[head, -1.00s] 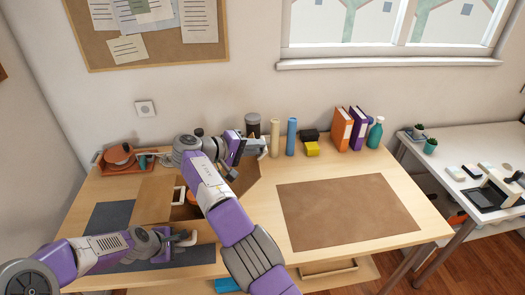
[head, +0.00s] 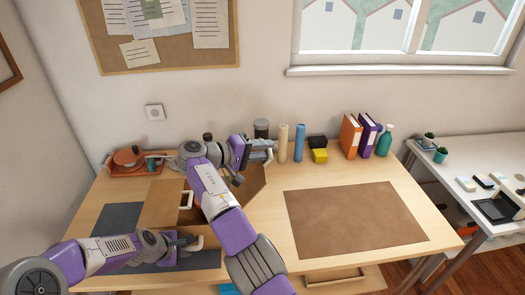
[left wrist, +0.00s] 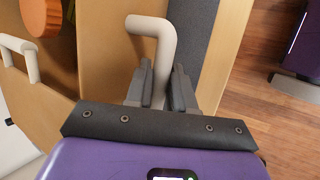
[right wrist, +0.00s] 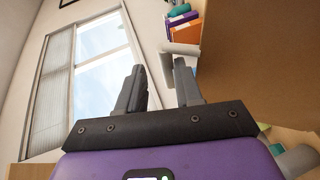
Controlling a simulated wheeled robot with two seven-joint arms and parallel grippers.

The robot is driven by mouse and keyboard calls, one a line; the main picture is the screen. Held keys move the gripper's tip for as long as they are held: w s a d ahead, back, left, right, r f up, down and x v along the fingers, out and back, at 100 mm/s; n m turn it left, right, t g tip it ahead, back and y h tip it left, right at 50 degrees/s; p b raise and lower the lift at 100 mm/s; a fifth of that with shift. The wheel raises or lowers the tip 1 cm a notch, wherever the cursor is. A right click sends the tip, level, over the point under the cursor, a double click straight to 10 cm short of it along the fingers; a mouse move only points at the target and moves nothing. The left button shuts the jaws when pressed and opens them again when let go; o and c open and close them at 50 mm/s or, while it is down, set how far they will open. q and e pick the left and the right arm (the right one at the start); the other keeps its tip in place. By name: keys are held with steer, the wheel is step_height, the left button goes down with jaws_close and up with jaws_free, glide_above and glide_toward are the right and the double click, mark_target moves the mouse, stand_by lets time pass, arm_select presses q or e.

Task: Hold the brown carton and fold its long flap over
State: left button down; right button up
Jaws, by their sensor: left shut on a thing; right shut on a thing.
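The brown carton (head: 151,218) stands open on the desk, its flaps spread. My left gripper (head: 188,242) is shut on a pale bent handle at the carton's near side; this handle (left wrist: 150,30) runs between the fingers in the left wrist view. My right gripper (head: 248,152) is at the raised flap (head: 254,180) on the carton's right. It is shut on that flap's pale handle (right wrist: 181,50), which is partly hidden by a finger. Another pale handle (head: 187,199) shows by the left flap (head: 160,200). My right arm hides part of the carton's opening.
A grey mat (head: 120,217) lies under the carton. A brown mat (head: 355,218) on the right is clear. Binders (head: 350,135) stand at the back.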

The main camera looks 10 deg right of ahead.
steer(key=shift+d+r, duration=0.15)
steer(key=d+f+m+g+y, duration=0.1)
steer(key=d+f+m+y, duration=0.1)
steer(key=d+f+y, duration=0.55)
steer(key=d+f+m+g+y, duration=0.15)
steer(key=d+f+y, duration=0.25)
steer(key=f+y, duration=0.6)
steer(key=s+d+r+t+h, duration=0.15)
steer(key=s+r, duration=0.35)
steer(key=r, duration=0.6)
steer(key=shift+s+a+f+m+g+y, duration=0.45)
steer(key=shift+s+a+f+g+y, duration=0.45)
steer(key=shift+s+a+f, duration=1.9)
steer(key=shift+s+a+f+m+g+y, duration=0.6)
steer(key=shift+s+a+f+g, duration=0.65)
steer(key=shift+a+f, duration=1.8)
steer(key=shift+s+a+f+m+g+y, duration=0.3)
steer(key=shift+s+a+f+g+y, duration=0.55)
steer(key=shift+s+a+f, duration=2.2)
steer(key=d, duration=0.1)
steer(key=w+d+f, duration=0.1)
steer(key=f, duration=0.1)
steer(key=shift+w+d, duration=0.25)
steer(key=shift+d, duration=0.15)
